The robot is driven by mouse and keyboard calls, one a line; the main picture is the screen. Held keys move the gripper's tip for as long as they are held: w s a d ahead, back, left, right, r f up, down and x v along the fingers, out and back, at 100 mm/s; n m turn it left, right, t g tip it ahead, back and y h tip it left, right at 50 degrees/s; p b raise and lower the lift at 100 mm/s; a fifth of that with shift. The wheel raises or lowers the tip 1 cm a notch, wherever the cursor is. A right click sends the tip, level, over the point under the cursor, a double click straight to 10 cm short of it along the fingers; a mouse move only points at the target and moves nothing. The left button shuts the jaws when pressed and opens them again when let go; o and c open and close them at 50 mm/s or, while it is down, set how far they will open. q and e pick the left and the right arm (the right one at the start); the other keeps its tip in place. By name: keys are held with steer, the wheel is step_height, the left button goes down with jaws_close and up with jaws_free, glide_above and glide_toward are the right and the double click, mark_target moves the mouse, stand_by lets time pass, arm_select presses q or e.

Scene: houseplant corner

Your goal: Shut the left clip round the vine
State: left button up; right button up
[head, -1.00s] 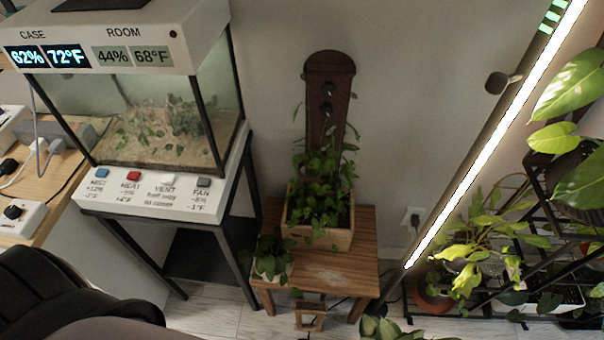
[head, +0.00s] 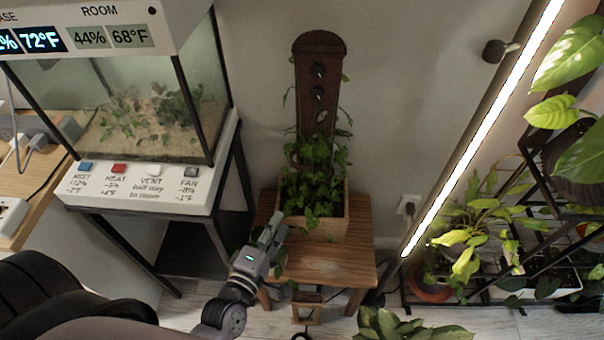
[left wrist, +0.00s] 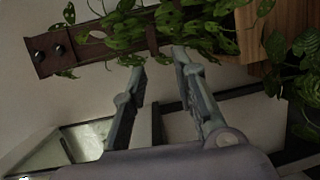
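The leafy green vine (head: 318,185) grows from a wooden planter box (head: 327,222) and climbs a dark brown board (head: 319,120). Two dark round fittings (head: 319,71) sit one above the other on the board's upper part. I cannot make out which part is the left clip, or whether it is open. My left gripper (head: 275,225) is at the left front of the planter. In the left wrist view its fingers (left wrist: 158,62) are apart with nothing between them. The board (left wrist: 50,50) and vine (left wrist: 125,32) lie beyond the fingertips. My right gripper is not in view.
The planter stands on a wooden stool (head: 345,266). A glass case on a white base (head: 150,192) is at left. A slanting bright lamp tube (head: 480,135) and potted plants on a black rack (head: 525,290) are at right. A leafy plant (head: 405,325) is in front.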

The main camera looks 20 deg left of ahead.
arm_select(q)
steer(key=w, duration=1.7)
steer(key=shift+w+d+n, duration=0.15)
steer(key=shift+w+n, duration=0.1)
steer(key=shift+n, duration=0.05)
steer(key=shift+f, duration=0.1)
steer(key=shift+c, duration=0.2)
jaws_close()
